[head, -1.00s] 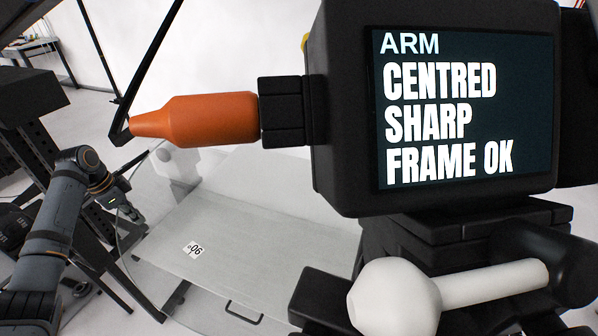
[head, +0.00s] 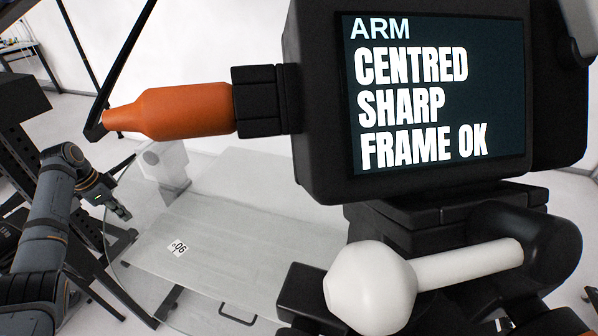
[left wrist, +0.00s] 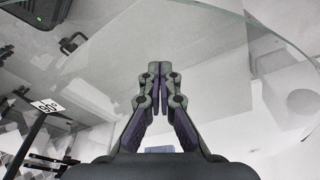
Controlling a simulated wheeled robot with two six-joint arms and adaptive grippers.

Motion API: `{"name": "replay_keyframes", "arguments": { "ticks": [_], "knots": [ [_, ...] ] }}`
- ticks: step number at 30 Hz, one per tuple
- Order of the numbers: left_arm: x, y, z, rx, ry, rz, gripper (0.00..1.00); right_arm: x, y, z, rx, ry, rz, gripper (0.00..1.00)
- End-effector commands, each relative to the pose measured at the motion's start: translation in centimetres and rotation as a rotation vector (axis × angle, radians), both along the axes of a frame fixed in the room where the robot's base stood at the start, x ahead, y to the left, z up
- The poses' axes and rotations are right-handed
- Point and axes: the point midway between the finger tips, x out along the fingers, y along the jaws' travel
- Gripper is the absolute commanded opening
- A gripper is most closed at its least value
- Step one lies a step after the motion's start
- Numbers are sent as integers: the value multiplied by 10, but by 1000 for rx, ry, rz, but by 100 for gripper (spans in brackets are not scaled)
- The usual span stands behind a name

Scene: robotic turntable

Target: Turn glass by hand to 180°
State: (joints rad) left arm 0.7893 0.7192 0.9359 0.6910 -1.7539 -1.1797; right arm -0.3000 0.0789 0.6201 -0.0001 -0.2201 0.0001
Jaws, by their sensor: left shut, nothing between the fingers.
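The clear glass disc (head: 128,262) lies flat at the lower left of the head view, with its curved rim on the left. It is see-through, and a small "06" tag (head: 178,248) shows on or through it. My left gripper (head: 122,213) is by the left rim of the glass, shut and empty. In the left wrist view its fingers (left wrist: 158,70) are together, and the glass (left wrist: 215,45) spans the upper part with its rim curving across the top. Whether the fingers touch the glass I cannot tell. My right gripper is not in view.
A camera monitor (head: 435,95) reading "ARM CENTRED SHARP FRAME OK" fills the upper right of the head view. An orange bottle-shaped part (head: 185,110) sticks out to its left. A white round-ended handle (head: 370,290) is below. Dark racks stand at the far left.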

Motion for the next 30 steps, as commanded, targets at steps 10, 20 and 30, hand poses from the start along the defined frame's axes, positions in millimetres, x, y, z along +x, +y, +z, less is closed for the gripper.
{"name": "replay_keyframes", "arguments": {
  "ticks": [10,20,30],
  "knots": [
    [5,3,-6,-6,6,2,0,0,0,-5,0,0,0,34],
    [21,13,-6,-6,5,4,0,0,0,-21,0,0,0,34],
    [29,17,-3,-4,10,-2,0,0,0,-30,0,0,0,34]
  ]
}}
